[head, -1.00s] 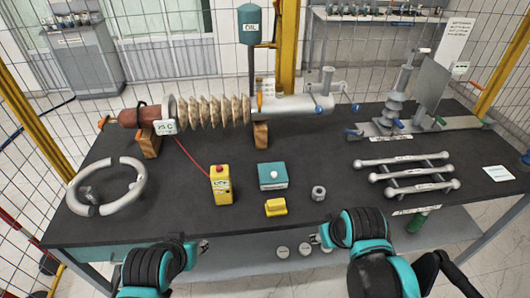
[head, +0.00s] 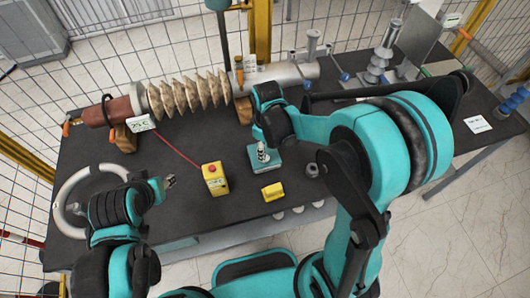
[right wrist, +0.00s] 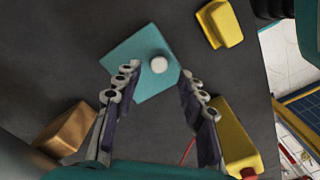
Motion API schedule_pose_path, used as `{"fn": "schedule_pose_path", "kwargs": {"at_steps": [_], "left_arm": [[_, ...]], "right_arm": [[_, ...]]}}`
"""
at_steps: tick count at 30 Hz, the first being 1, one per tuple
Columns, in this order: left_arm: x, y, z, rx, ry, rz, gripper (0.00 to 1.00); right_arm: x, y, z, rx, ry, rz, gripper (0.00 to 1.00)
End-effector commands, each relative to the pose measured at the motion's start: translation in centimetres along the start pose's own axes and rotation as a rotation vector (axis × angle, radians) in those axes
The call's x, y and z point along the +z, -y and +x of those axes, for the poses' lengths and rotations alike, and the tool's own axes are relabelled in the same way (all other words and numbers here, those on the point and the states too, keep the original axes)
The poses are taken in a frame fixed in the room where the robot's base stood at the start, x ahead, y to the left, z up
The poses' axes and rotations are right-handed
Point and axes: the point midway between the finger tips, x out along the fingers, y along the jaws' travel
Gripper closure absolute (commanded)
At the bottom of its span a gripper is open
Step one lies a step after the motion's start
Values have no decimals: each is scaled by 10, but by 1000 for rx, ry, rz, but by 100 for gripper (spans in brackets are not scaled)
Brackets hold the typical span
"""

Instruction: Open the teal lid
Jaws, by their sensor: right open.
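In the right wrist view the teal lid (right wrist: 128,82) carries a round white knob (right wrist: 158,64). My right gripper (head: 262,152) is above the lid, pointing down. In the right wrist view its fingers (right wrist: 157,76) are open, one on each side of the knob, with nothing held. Whether they are at knob height I cannot tell. My left gripper (head: 169,182) is over the table at the left; its jaw state is unclear.
The ribbed bushing (head: 188,94) lies behind. A grey ring (head: 68,197) lies at far left.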

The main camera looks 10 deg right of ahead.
Motion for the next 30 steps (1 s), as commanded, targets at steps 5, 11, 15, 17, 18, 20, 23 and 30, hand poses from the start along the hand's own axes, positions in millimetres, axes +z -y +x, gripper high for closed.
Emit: {"fn": "schedule_pose_path", "kwargs": {"at_steps": [5,11,15,17,18,20,23,30], "left_arm": [[5,0,7,0,0,0,60],[6,0,9,0,0,0,60],[6,0,8,0,0,0,60],[6,0,8,0,0,0,60],[6,0,8,0,0,0,60],[6,0,8,0,0,0,60],[6,0,8,0,0,0,60],[6,0,10,0,0,0,60]], "right_arm": [[0,0,26,1,-1,1,59],[0,0,35,1,-1,1,59],[0,0,34,1,-1,2,59],[0,0,34,1,-1,2,59],[0,0,34,1,-1,2,70],[0,0,34,1,-1,2,86],[0,0,34,1,-1,2,100],[-8,-8,35,1,-1,2,100]]}}
